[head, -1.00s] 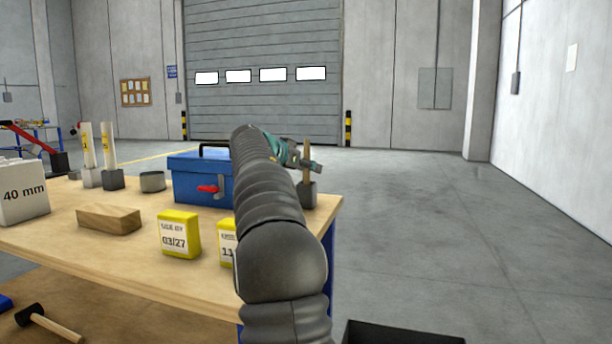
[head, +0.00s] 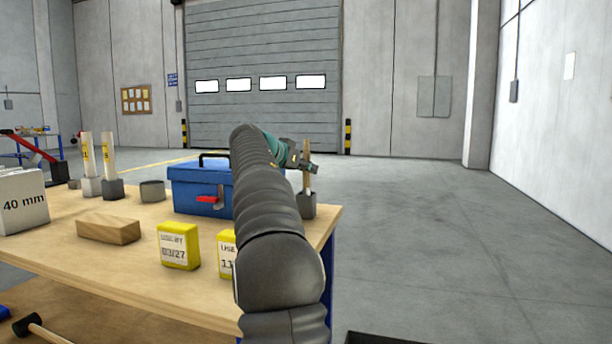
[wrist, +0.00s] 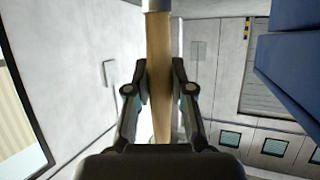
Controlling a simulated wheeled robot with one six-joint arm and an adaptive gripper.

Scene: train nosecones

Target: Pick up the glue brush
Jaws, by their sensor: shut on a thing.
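The glue brush (head: 307,180) stands upright at the right end of the table, with a wooden handle and a grey metal band below it. Its lower end is at or inside a dark grey holder (head: 306,205); I cannot tell how deep. My gripper (head: 303,163) is shut on the wooden handle, coming from the left above the holder. In the wrist view the handle (wrist: 160,50) runs between the two fingertips (wrist: 160,82), and the metal band (wrist: 156,5) shows at the top edge. The bristles are hidden.
A blue toolbox (head: 190,190) stands just left of the holder. Yellow blocks (head: 178,247), a wooden block (head: 108,229), a grey cup (head: 152,191) and holders with white sticks (head: 110,160) are on the table (head: 130,270). Open floor lies to the right.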

